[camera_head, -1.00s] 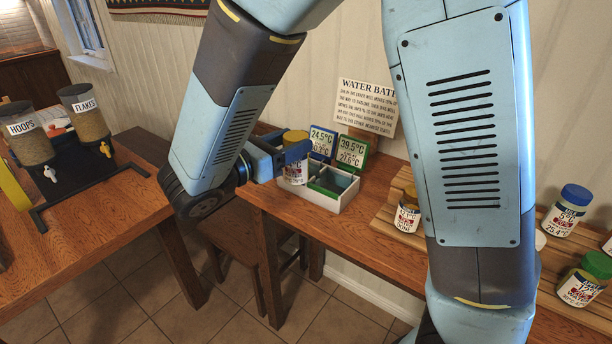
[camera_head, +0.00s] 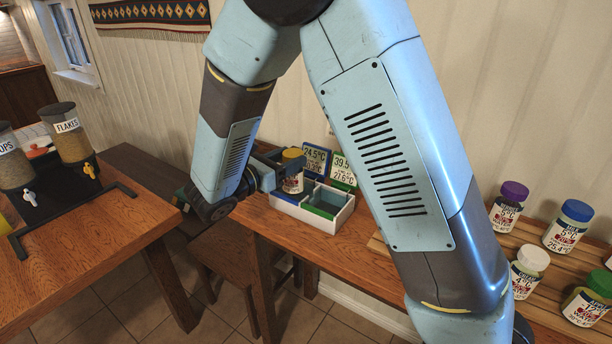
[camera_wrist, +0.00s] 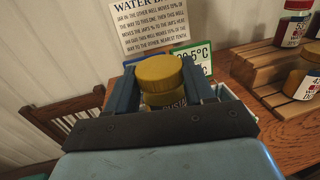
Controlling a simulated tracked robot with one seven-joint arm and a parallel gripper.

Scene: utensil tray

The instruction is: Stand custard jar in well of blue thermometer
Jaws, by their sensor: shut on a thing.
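The custard jar (camera_head: 292,180), with a mustard-yellow lid and white label, is between the fingers of my gripper (camera_head: 280,172). In the wrist view the jar (camera_wrist: 160,78) is upright, a finger on each side of its lid. My gripper (camera_wrist: 162,95) is shut on it. The white two-well box (camera_head: 318,226) has a blue well on the left and a green well on the right. The jar is over the blue side; I cannot tell whether its base is inside the well. The blue thermometer (camera_head: 315,158) reads 24.5°C and stands behind the box.
The green thermometer (camera_head: 343,168) stands right of the blue one. Several jars, including a purple-lidded one (camera_head: 507,205), stand on a wooden rack at the right. Cereal dispensers (camera_head: 70,135) stand on the left table. A water bath notice (camera_wrist: 150,24) hangs on the wall.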

